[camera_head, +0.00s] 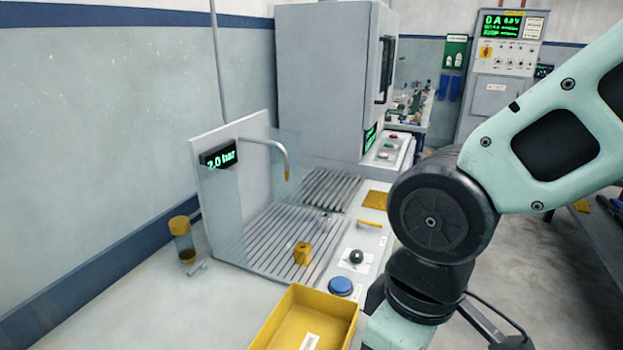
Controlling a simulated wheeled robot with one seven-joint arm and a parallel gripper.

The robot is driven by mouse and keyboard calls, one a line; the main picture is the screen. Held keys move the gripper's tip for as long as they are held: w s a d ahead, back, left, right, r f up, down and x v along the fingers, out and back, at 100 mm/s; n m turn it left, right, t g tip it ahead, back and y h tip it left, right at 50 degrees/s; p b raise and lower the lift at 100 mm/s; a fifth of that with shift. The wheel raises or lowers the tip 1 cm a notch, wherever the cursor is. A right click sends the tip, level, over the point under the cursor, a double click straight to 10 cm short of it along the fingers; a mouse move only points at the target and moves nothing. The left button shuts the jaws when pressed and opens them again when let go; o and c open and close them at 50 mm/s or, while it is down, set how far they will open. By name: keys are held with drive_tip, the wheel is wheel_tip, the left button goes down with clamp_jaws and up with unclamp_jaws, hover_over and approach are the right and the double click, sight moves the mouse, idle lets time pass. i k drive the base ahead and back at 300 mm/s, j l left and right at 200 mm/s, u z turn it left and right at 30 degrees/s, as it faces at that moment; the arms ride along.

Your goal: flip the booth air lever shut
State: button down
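The booth (228,150) has a pale back panel, clear side screens and a bent spout with a yellow tip (288,175). Its display (218,156) reads 2.0 bar in green. On the console at the booth's right, a yellow lever-like handle (369,223) lies roughly crosswise. In front of it, a black ball knob (356,257) sits on a white plate. No readable label shows which of the two is the air lever. My arm stands to the right of the console; its lower end leaves the bottom of the view, and my gripper is not seen.
A blue button (340,287) and a yellow tray (284,318) are in front of the knob. A small yellow block (302,254) sits on the booth's slatted floor. A yellow-capped bottle (181,238) stands left. A tall grey cabinet (325,80) rises behind.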

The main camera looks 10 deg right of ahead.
sight(360, 222)
drive_tip(key=z, duration=0.3)
drive_tip(key=i+l+u, duration=0.7)
drive_tip(key=l+u, duration=0.2)
drive_tip(key=l, duration=0.1)
